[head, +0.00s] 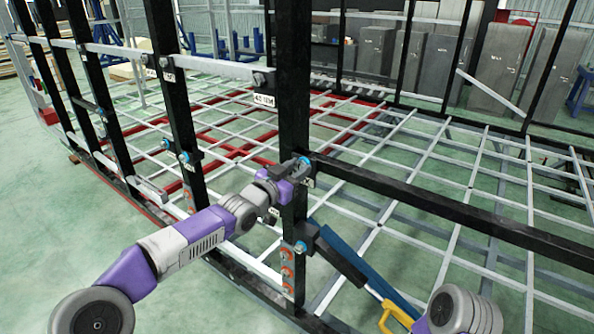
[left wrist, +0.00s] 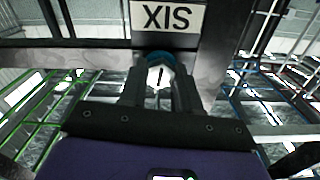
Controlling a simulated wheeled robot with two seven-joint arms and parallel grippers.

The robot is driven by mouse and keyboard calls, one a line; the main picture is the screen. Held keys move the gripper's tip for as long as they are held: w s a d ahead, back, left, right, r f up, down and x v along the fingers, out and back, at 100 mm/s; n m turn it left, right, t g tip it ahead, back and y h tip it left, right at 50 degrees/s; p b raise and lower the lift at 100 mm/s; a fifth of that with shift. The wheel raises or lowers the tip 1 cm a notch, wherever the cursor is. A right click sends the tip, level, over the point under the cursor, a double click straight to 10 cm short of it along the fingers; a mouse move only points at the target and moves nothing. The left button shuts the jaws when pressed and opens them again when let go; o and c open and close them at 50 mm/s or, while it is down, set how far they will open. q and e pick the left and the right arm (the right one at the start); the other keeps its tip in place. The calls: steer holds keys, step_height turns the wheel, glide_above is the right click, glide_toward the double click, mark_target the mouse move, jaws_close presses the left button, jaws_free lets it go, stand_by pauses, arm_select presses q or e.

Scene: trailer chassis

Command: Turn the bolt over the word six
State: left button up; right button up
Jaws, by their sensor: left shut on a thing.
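The bolt (left wrist: 159,72) over the word six has a pale hex head with a blue ring behind it. It sits on a dark beam, beside a white label reading SIX (left wrist: 166,17), which is upside down in the left wrist view. In the head view the bolt (head: 306,160) shows as a small blue spot at the black post, partly hidden by my gripper. My left gripper (head: 298,164) is at the post, its fingers closed around the bolt head from both sides. My right gripper is out of view; only part of my right arm shows at the lower right.
Black posts (head: 293,70) and a long black rail (head: 430,205) frame the chassis around my left arm. A yellow piece (head: 396,314) and a blue bar (head: 360,262) are low on the right. Open green floor lies left.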

arm_select(q)
steer(key=shift+f+m+b, duration=0.2)
steer(key=shift+m+b, duration=1.5)
steer(key=shift+m, duration=5.25)
steer(key=shift+f+m+b, duration=0.15)
steer(key=shift+m+b, duration=1.5)
steer(key=shift+m, duration=5.6)
steer(key=o, duration=0.6)
steer(key=shift+r, duration=0.1)
steer(key=o, duration=0.5)
steer(key=shift+s+a+r, duration=0.1)
steer(key=shift+a, duration=0.05)
steer(key=shift+c, duration=0.2)
steer(key=shift+r, duration=0.1)
